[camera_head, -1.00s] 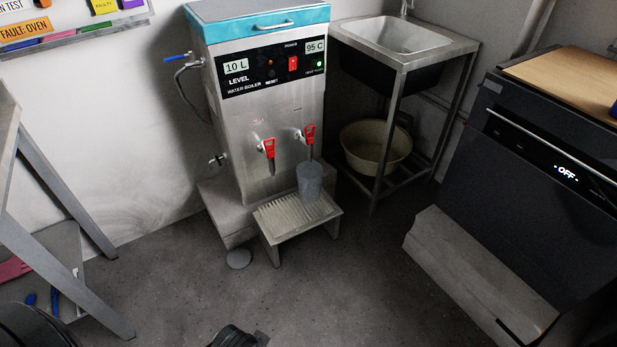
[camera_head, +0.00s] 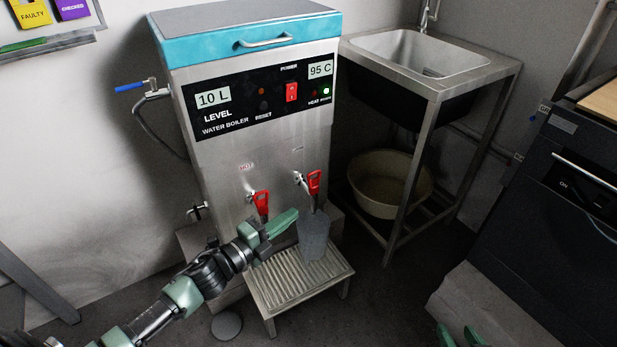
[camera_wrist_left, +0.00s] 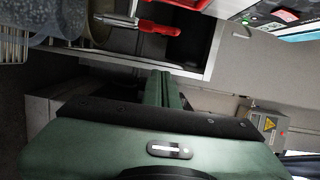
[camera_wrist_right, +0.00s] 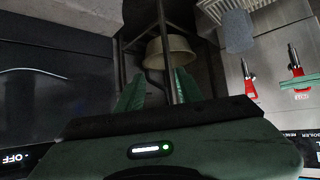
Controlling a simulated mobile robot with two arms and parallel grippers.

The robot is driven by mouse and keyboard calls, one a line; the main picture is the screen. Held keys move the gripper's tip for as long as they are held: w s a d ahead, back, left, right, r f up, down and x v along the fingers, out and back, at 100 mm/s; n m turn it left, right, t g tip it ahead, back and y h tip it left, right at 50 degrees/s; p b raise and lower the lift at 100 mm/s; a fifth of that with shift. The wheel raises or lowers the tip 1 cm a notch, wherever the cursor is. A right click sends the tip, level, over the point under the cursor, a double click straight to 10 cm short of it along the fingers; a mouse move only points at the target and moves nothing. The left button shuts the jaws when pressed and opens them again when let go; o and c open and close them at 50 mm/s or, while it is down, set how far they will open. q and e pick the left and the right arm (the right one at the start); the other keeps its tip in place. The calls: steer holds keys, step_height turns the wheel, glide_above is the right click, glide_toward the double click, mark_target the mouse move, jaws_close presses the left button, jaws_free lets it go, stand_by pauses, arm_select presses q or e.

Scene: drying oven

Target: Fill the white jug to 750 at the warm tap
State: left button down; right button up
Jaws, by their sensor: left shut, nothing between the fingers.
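The jug (camera_head: 314,240) looks grey-blue and stands upright on the slatted drip stand (camera_head: 276,291), under the right tap (camera_head: 314,183) of the water boiler. Its scale and water level cannot be read. The left tap (camera_head: 260,202) carries a red "HOT" label; the label over the right tap is too small to read. My left gripper (camera_head: 291,217) is shut and empty, in front of and just below the left tap, its tips near the jug's left edge. In the left wrist view a red tap lever (camera_wrist_left: 160,27) lies beyond its fingers. My right gripper (camera_wrist_right: 158,92) is open and empty.
The water boiler (camera_head: 230,165) reads 10 L and 95 C. A sink stand (camera_head: 430,130) with a beige basin (camera_head: 385,187) is on its right. A dark oven (camera_head: 560,215) stands at the far right. Floor is free between stand and oven.

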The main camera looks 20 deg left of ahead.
mark_target(310, 186)
arm_select(q)
steer(key=shift+w+d+r+m, duration=0.1)
steer(key=shift+r+m, duration=0.15)
steer(key=shift+m, duration=0.05)
arm_select(e)
steer(key=shift+w+a+r, duration=0.1)
steer(key=shift+r, duration=0.15)
